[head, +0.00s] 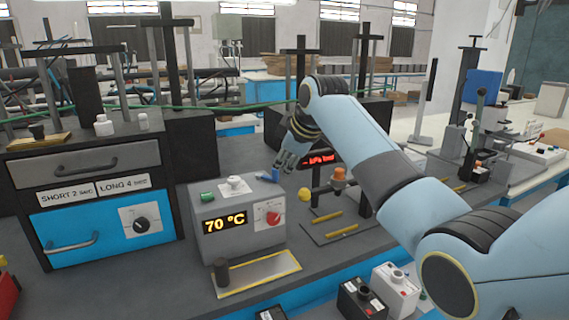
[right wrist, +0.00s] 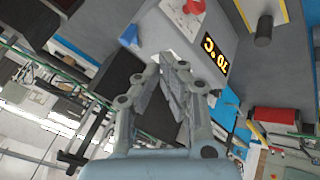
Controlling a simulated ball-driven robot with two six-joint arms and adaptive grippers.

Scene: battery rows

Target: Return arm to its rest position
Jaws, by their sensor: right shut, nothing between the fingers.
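My right arm (head: 375,165) comes in from the right edge of the head view and bends down at its wrist. My right gripper (head: 284,163) is shut and empty, hanging above the bench just behind the grey control box (head: 240,208) with the orange 70 °C display. In the right wrist view my right gripper (right wrist: 172,62) points toward that box, whose display and red dial show upside down. The fingers hold nothing. My left arm and gripper are not in view.
A black cabinet with a blue drawer (head: 95,229) stands at left. A yellow-edged plate (head: 257,274) lies in front of the control box. Flat plates with yellow bars (head: 343,232) lie under my right arm.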

